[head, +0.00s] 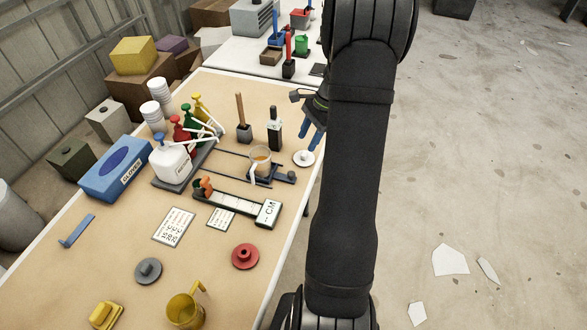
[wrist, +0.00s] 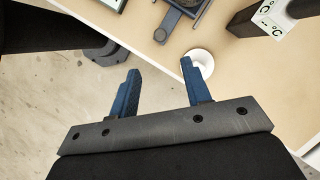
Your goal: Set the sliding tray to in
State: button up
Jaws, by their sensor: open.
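The sliding tray (head: 262,180) is a small dark platform on two thin dark rails, at the right end of the rails near the table's edge. A clear cup (head: 260,158) with tan contents stands on it. Its dark handle (head: 287,177) points toward the table's right edge; the handle also shows in the wrist view (wrist: 166,27), beyond my fingertips. My gripper (head: 308,146) is open and empty, its blue fingers apart from the handle and beside the white disc. In the wrist view my gripper (wrist: 159,67) spans the table's edge. My arm hides part of the table's right side.
A white disc (head: 303,158) lies by the table edge. A dark bottle (head: 275,130) and a wooden-handled tool in a block (head: 243,125) stand behind the tray. Pump bottles (head: 172,160) stand left of the rails. A scale with a "CM" block (head: 268,213) lies in front.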

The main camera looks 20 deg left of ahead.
aim_at(291, 173)
jog(key=x, duration=1.3)
grip_shut()
